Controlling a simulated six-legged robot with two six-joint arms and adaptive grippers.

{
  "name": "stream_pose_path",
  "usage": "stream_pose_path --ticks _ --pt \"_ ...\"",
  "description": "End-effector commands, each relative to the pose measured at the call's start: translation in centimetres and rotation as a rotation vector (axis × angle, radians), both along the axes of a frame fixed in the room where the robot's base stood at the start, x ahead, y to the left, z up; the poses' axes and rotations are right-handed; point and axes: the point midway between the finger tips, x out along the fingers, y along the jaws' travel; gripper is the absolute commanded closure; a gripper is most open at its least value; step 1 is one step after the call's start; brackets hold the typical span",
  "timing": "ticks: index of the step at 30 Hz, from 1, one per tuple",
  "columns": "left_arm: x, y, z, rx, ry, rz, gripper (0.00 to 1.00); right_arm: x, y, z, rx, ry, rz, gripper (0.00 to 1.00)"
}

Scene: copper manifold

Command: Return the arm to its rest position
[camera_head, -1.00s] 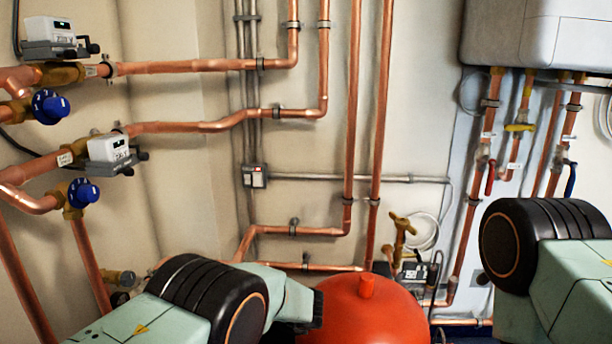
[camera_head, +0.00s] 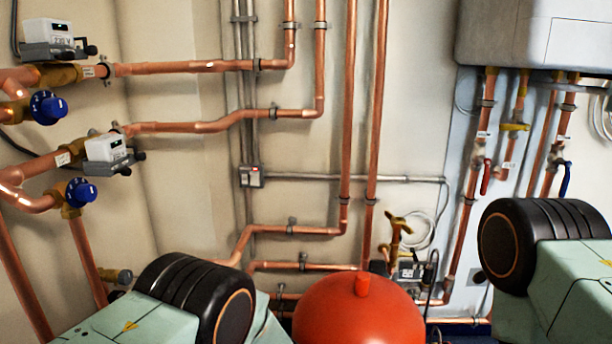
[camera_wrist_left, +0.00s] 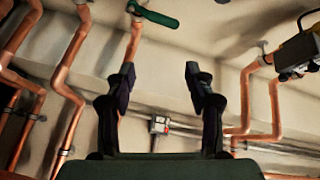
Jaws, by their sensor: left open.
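My left arm (camera_head: 195,300) comes in at the bottom left of the head view, with its black joint in front of the lower pipes. Its gripper is out of the head view. In the left wrist view my left gripper (camera_wrist_left: 160,80) is open, its two dark fingers wide apart with nothing between them. Wall and copper pipes show beyond it. My right arm (camera_head: 545,260) shows at the right edge of the head view; its gripper is not in view.
A red tank (camera_head: 358,312) stands at bottom centre, right of my left arm. Copper pipes (camera_head: 185,67), blue knobs (camera_head: 80,191) and white-topped meters (camera_head: 106,150) line the left wall. A grey boiler (camera_head: 540,35) hangs at upper right. A green handle (camera_wrist_left: 153,14) shows in the wrist view.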

Motion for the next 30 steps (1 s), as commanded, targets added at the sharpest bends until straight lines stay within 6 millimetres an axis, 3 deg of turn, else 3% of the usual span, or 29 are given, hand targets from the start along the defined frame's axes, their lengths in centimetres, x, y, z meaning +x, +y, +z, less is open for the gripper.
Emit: stream_pose_path --ticks 5,8,13,17,21,27,30 --pt "-1.4 0.4 -4.2 -0.216 -0.048 -0.174 0.46 0.0 0.0 0.6 0.0 0.0 0.0 0.46" --pt "-3.2 0.7 -6.9 -0.369 -0.034 -0.239 0.46 0.0 0.0 1.0 0.0 0.0 0.0 0.46" --pt "-8.9 1.1 -11.6 -0.67 0.057 -0.258 0.46 0.0 0.0 1.8 0.0 0.0 0.0 0.46" --pt "-16.1 1.5 -14.4 -0.912 0.182 -0.178 0.46 0.0 0.0 2.7 0.0 0.0 0.0 0.46" --pt "-25.3 1.5 -15.4 -1.123 0.337 -0.026 0.46 0.0 0.0 3.6 0.0 0.0 0.0 0.46" --pt "-37.8 0.8 -12.9 -1.303 0.568 0.193 0.46 0.0 0.0 4.9 0.0 0.0 0.0 0.46" --pt "-42.4 0.4 -10.6 -1.341 0.678 0.244 0.46 0.0 0.0 5.6 0.0 0.0 0.0 0.46"
